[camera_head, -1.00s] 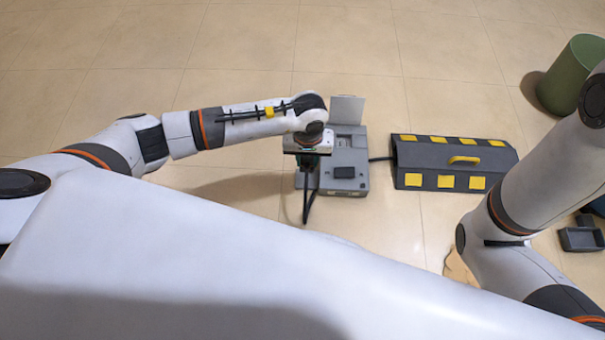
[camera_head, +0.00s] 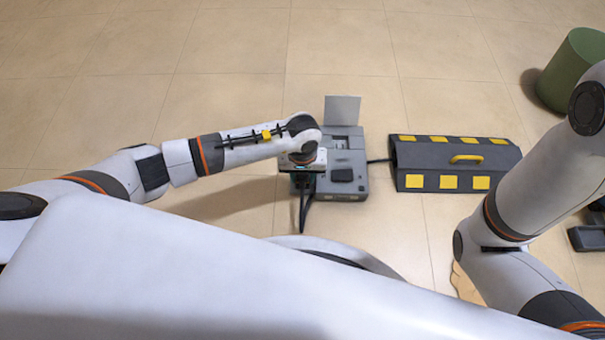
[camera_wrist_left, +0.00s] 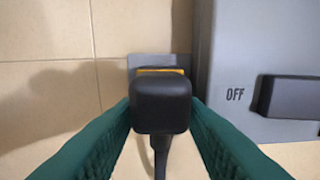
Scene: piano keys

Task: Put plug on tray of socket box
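The grey socket box (camera_head: 352,160) stands on the floor, with a raised panel at its back and a dark switch on top. In the left wrist view, the black plug (camera_wrist_left: 160,102) sits between the green fingers of my left gripper (camera_wrist_left: 161,112), which touch its sides. Its cable hangs toward the bottom of that view. Behind the plug, the grey tray (camera_wrist_left: 160,59) with an orange strip shows beside the box. My right gripper is out of view.
A dark case with yellow patches and a yellow handle (camera_head: 455,165) lies right of the box, joined by a cable. A green bin (camera_head: 575,72) stands at the far right. Dark objects (camera_head: 588,235) lie near my right arm. The floor left of the box is clear.

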